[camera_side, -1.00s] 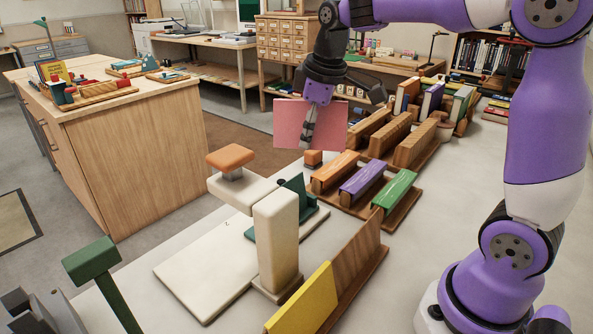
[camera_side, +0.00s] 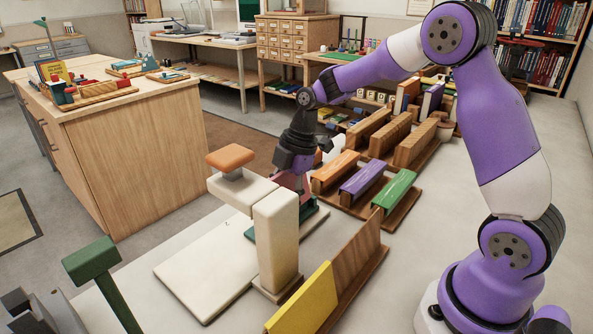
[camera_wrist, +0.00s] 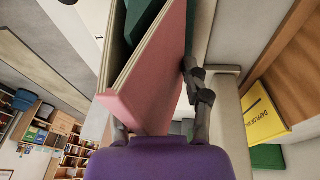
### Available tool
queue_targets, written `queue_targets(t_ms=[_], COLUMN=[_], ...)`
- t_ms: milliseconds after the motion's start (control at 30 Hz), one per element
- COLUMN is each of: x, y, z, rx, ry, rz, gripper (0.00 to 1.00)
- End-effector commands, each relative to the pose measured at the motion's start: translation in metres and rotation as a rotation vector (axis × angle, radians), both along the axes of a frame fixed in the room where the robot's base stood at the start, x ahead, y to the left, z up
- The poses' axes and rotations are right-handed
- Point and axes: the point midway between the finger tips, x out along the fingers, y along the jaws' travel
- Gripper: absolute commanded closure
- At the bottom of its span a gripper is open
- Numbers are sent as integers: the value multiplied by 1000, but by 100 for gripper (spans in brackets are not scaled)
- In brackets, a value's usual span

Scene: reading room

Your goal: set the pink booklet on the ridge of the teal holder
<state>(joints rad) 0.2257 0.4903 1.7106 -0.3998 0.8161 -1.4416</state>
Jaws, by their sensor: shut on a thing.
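The pink booklet (camera_wrist: 158,85) is in my gripper (camera_wrist: 157,98), with one finger on each side of it in the wrist view. Its edge shows as a folded, tented shape there. In the side view, my gripper (camera_side: 294,168) points down behind the cream stand, and only a little pink shows below it. The teal holder (camera_side: 311,216) is low behind the cream post, mostly hidden. In the wrist view, the teal holder (camera_wrist: 137,18) shows close beside and beyond the booklet. I cannot tell whether the booklet touches its ridge.
A cream stand with a post (camera_side: 276,240) and an orange-topped arm (camera_side: 231,158) stands in front of my gripper. Wooden racks with orange, purple and green booklets (camera_side: 395,190) lie to the right. A yellow booklet (camera_side: 305,300) is at the front.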

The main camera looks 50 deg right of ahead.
Motion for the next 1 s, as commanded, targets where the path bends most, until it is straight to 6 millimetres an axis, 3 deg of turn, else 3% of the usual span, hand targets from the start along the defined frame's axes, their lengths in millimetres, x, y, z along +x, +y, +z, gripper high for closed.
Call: queue_targets(t_ms=[767, 800, 833, 867, 1000], x=[0, 0, 0, 0, 0], y=[0, 0, 0, 0, 0], z=[-15, -15, -15, -15, -15], rx=[-1, -1, -1, -1, -1], ry=[-1, 0, -1, -1, -1], rz=[0, -1, 0, -1, -1], gripper=[86, 37, 22, 17, 17])
